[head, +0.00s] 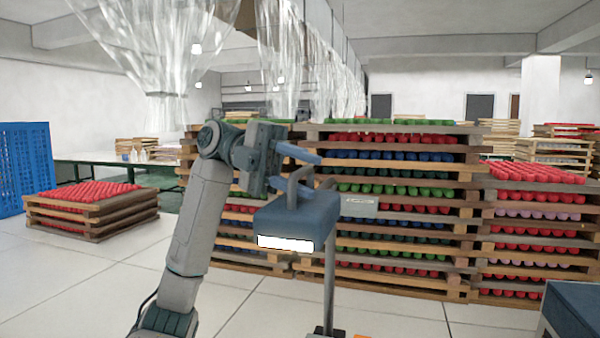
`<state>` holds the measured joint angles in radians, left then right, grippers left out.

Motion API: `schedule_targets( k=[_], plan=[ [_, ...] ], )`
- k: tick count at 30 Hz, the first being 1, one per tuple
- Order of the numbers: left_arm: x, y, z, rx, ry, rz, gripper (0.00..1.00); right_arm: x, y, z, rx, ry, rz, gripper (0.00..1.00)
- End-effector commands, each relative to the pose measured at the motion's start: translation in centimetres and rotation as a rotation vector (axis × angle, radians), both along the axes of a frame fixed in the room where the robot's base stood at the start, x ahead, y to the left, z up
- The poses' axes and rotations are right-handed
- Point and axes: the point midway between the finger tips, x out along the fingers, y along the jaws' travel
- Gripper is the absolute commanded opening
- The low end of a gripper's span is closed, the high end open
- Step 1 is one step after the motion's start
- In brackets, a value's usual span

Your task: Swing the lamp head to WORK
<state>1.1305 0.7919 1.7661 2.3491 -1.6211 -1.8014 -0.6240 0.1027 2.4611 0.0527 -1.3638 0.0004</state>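The lamp head (300,221) is a blue box with a lit white panel on its front and a grey bar handle (293,190) on top. It sits at the top of a thin grey post (330,275) near the middle of the head view. My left gripper (322,171) is at the handle, just above the lamp head, with its blue fingers apart. I cannot tell whether the fingers touch the handle. A small pale plate (360,206) shows right of the lamp head; its lettering is too small to read. My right gripper is not in view.
Tall stacks of wooden trays (400,228) with coloured pieces stand behind the lamp. A low tray stack (93,210) is at left, beside a blue crate (24,165). A dark blue box (572,315) is at lower right. Bare tiled floor (80,285) lies at lower left.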

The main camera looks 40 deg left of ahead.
Motion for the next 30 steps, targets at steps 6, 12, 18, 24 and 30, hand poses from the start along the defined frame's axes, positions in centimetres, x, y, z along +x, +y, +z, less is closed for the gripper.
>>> schedule_targets(
  k=[6,12,18,24,30],
  plan=[
    [0.2,2.8,0.4,-0.002,0.000,0.004,0.33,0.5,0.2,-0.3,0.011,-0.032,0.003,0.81],
    [0.4,6.9,1.2,-0.002,0.000,0.004,0.33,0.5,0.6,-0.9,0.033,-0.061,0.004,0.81],
    [0.5,9.8,1.8,-0.003,0.000,0.002,0.33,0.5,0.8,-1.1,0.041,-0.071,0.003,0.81],
    [0.5,10.7,1.9,-0.001,0.000,0.001,0.33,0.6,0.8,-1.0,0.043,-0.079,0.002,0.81],
    [0.5,10.7,1.9,-0.001,0.000,0.001,0.33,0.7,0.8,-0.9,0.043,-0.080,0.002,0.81]
  ],
)
